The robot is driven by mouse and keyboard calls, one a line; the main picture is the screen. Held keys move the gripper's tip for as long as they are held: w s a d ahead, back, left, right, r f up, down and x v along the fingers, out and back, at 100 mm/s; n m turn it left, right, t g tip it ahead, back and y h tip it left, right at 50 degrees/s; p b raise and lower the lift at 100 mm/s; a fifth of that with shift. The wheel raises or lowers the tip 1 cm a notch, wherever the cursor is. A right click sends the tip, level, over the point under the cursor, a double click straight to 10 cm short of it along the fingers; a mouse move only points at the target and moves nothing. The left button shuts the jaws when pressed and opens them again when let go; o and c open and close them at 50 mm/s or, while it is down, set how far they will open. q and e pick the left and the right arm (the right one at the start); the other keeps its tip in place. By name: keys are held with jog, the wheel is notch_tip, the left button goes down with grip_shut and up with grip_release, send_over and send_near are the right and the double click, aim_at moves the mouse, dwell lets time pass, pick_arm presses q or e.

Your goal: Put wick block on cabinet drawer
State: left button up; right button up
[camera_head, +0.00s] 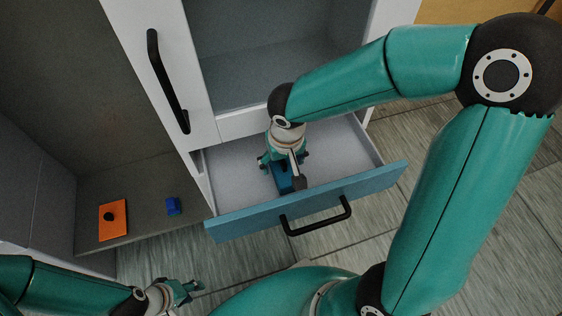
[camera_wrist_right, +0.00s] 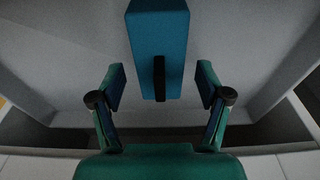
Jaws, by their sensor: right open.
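A blue block (camera_head: 283,182), which seems to be the wick block, is inside the open cabinet drawer (camera_head: 337,155). In the right wrist view the block (camera_wrist_right: 158,35) shows a dark strip at its near end. My right gripper (camera_head: 284,165) reaches into the drawer over the block and partly hides it. Its fingers (camera_wrist_right: 160,88) are spread apart, with the block's near end in line with the gap and clear space on both sides. My left gripper (camera_head: 190,289) is low at the left, empty, with its fingers apart, away from the drawer.
An orange square piece with a black knob (camera_head: 113,220) and a small blue block (camera_head: 173,206) lie on the shelf at left. The drawer front (camera_head: 240,222) has a black handle (camera_head: 316,217). A black handle (camera_head: 167,82) is on the white door. An open compartment (camera_head: 250,60) is above the drawer.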

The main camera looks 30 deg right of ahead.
aim_at(285, 165)
jog(key=r+p, duration=0.1)
jog(key=r, duration=0.2)
jog(key=s+r, duration=0.1)
jog(key=r, duration=0.3)
jog(key=r+p, duration=0.1)
jog(key=r, duration=0.2)
jog(key=shift+s+a+r+p, duration=0.2)
jog(key=shift+s+p, duration=0.05)
jog(key=shift+p, duration=0.05)
